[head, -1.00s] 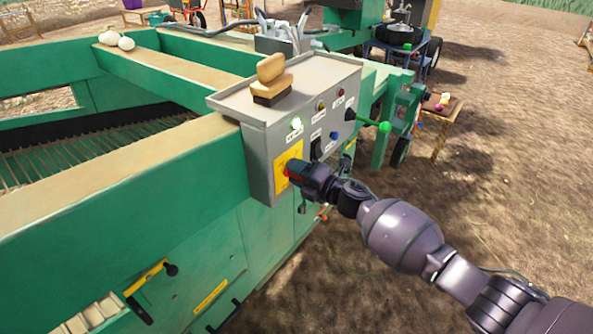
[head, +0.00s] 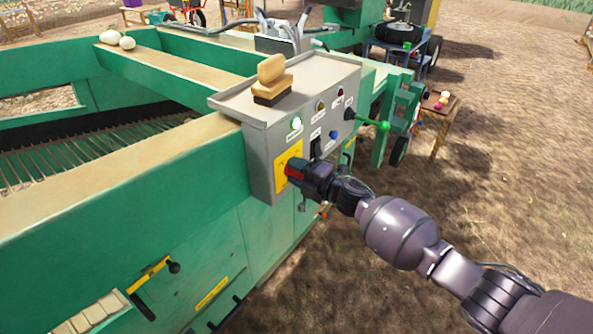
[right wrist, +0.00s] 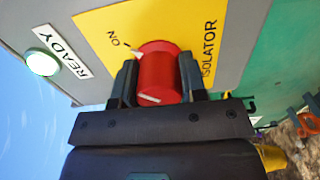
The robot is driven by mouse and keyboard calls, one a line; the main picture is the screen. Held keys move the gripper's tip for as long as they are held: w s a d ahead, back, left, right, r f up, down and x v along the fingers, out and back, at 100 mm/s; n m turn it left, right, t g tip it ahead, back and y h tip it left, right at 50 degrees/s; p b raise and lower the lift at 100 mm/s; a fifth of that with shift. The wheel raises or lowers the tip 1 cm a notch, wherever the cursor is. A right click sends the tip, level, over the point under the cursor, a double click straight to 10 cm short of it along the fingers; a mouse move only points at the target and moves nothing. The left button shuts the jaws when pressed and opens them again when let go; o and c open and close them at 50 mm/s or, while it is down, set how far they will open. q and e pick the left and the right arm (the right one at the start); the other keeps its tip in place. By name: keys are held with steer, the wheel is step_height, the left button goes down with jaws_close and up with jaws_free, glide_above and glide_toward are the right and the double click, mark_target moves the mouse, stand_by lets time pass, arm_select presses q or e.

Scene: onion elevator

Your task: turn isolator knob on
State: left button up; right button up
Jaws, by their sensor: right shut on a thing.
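The red isolator knob (right wrist: 160,75) sits on a yellow plate (right wrist: 95,22) marked ISOLATOR and ON. A white pointer on the knob's rim is beside the ON mark, and a white line crosses its front face. My right gripper (right wrist: 158,82) is shut on the knob, one finger on each side. In the head view the right gripper (head: 295,172) reaches the yellow plate (head: 281,180) on the grey control box (head: 258,155) from the right and mostly hides the knob. My left gripper is not in view.
A lit READY lamp (right wrist: 42,64) is beside the plate. Other lamps, a black switch (head: 315,146) and a green-knobbed lever (head: 383,126) are on the same box face. A brush (head: 271,82) lies on top. Open ground is to the right.

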steer(key=o, duration=0.9)
steer(key=p+v, duration=0.1)
steer(key=v, duration=0.9)
steer(key=shift+s+d+p, duration=0.25)
steer(key=shift+d+p, duration=0.05)
steer(key=shift+p, duration=0.1)
